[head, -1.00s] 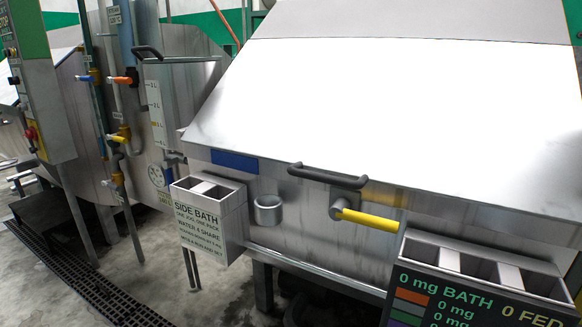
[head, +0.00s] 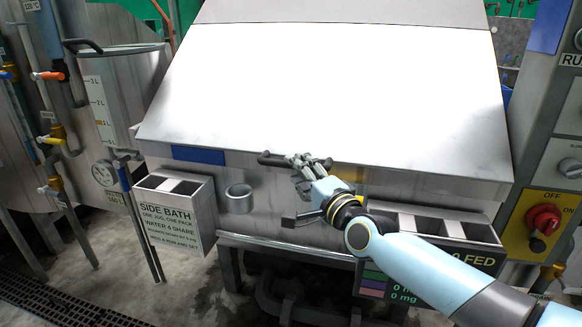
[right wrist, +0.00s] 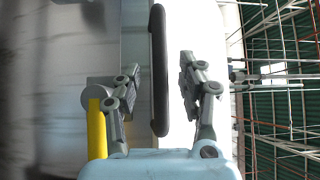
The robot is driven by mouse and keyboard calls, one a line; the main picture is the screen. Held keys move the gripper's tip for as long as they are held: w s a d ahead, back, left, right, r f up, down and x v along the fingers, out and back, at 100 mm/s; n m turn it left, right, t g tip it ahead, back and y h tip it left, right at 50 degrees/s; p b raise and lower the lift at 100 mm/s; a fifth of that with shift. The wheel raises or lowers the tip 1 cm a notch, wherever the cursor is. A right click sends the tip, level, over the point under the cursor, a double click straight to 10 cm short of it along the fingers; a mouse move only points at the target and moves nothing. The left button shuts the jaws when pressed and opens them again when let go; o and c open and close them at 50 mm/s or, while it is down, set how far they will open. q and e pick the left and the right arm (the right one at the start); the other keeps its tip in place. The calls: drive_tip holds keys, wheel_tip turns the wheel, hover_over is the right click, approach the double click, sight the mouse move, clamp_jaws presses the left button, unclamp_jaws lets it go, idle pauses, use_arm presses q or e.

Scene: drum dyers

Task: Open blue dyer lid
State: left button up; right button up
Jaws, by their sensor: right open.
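The dyer lid (head: 330,90) is a large sloping pale metal panel, lying closed on the dyer's front. A blue label (head: 198,155) sits just under its lower left edge. The dark lid handle (head: 270,159) is a bar at the lid's lower edge, partly hidden behind my gripper. My right gripper (head: 298,160) is at the handle in the head view. In the right wrist view, the open fingers (right wrist: 155,90) stand on either side of the handle bar (right wrist: 159,70), with gaps visible on both sides. My left gripper is not in view.
A yellow lever (right wrist: 97,130) shows beside one finger in the right wrist view. The side bath box (head: 175,212) and a metal cup (head: 240,198) are on the dyer front at left. A control panel with a red knob (head: 543,220) stands at right.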

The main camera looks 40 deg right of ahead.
drive_tip(key=shift+w+d, duration=0.15)
drive_tip(key=shift+w, duration=1.45)
drive_tip(key=shift+r, duration=0.1)
drive_tip(key=shift+c, duration=0.5)
clamp_jaws()
